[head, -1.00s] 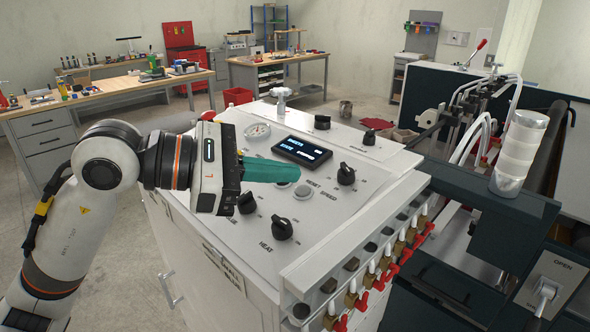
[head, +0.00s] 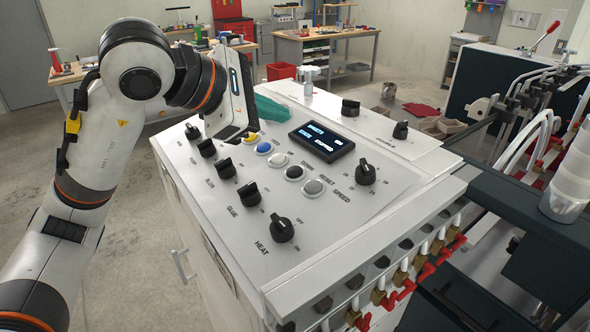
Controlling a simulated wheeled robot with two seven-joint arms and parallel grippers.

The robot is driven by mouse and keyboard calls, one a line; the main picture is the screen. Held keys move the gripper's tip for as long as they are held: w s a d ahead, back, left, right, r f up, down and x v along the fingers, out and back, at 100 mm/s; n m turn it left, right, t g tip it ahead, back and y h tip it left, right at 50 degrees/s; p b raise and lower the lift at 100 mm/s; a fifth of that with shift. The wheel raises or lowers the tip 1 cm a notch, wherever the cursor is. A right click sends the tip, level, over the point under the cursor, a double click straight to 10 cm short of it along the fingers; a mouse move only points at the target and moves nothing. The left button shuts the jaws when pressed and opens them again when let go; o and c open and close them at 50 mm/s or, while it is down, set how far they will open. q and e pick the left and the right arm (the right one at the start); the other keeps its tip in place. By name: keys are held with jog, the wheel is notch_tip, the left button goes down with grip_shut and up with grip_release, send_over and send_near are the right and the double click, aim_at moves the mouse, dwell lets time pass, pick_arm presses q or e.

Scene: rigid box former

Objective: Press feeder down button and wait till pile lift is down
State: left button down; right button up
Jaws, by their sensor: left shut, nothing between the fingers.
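A lit display (head: 321,142) shows small text that seems to read STOPPED. I cannot make out the pile lift. My right gripper is out of view.
Black knobs, such as the HEAT knob (head: 281,230) and the speed knob (head: 365,172), stand up around the buttons. Red-handled valves (head: 400,290) line the panel's right side. Dark machinery (head: 500,210) stands at the right. Workbenches are at the back.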

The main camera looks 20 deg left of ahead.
aim_at(295, 172)
pick_arm(q)
jog(key=f+b, duration=0.1)
jog(key=f, duration=0.1)
jog(key=f+b, duration=0.2)
jog(key=f, duration=0.1)
jog(key=w+d+f+b, duration=0.1)
jog(key=f+b, duration=0.1)
jog(key=shift+w+f, duration=0.1)
jog(key=shift+f, duration=0.15)
jog(key=shift+w+f, duration=0.1)
jog(key=shift+f, duration=0.25)
dwell(1.0)
jog(key=shift+b, duration=0.3)
jog(key=shift+d+f+b, duration=0.1)
jog(key=shift+f+b, duration=0.3)
jog(key=shift+b, duration=0.05)
